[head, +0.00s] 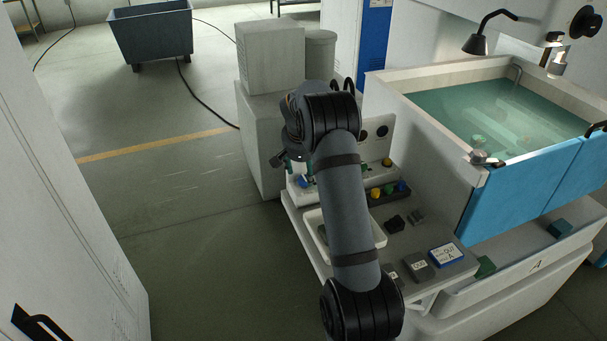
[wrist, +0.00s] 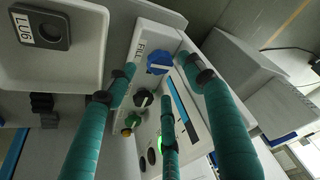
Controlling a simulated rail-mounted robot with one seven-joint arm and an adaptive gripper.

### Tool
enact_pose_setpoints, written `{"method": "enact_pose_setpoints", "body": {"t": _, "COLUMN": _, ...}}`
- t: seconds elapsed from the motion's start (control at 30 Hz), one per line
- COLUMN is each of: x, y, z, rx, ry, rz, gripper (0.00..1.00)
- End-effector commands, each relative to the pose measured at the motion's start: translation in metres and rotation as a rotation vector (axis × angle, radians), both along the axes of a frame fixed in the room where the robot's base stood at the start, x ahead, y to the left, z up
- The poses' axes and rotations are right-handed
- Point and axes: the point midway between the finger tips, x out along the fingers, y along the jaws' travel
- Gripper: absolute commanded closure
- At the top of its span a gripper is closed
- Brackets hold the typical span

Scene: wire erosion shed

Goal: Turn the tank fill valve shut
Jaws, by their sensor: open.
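The fill valve is a blue knob (wrist: 159,63) on a pale panel beside a FILL label (wrist: 140,47) in the wrist view. It also shows as a small blue spot (head: 306,181) in the head view, just below my gripper. My gripper (wrist: 156,80) has teal fingers, spread open and empty. In the wrist view the blue knob lies between the left and right fingertips. I cannot tell whether any finger touches it. In the head view my gripper (head: 293,168) is partly hidden by my wrist. The valve's shut position is not readable.
A black knob (wrist: 143,98) and a yellow-green knob (wrist: 130,122) sit on the same panel, close to the fingers. The water tank (head: 480,110) stands right; a grey cabinet (head: 262,145) stands behind my gripper.

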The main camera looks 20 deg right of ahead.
Motion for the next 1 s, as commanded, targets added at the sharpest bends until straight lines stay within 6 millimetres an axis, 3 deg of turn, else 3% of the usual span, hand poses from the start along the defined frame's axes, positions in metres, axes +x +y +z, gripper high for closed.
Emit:
{"method": "enact_pose_setpoints", "body": {"t": 0.3, "x": 0.014, "y": -0.008, "z": -0.038, "rx": 0.001, "ry": 0.001, "rz": 0.001, "gripper": 0.47}}
{"method": "enact_pose_setpoints", "body": {"t": 0.67, "x": 0.016, "y": -0.009, "z": -0.042, "rx": -0.001, "ry": -0.002, "rz": 0.001, "gripper": 0.48}}
{"method": "enact_pose_setpoints", "body": {"t": 1.0, "x": 0.016, "y": -0.009, "z": -0.042, "rx": 0.0, "ry": -0.001, "rz": 0.001, "gripper": 0.68}}
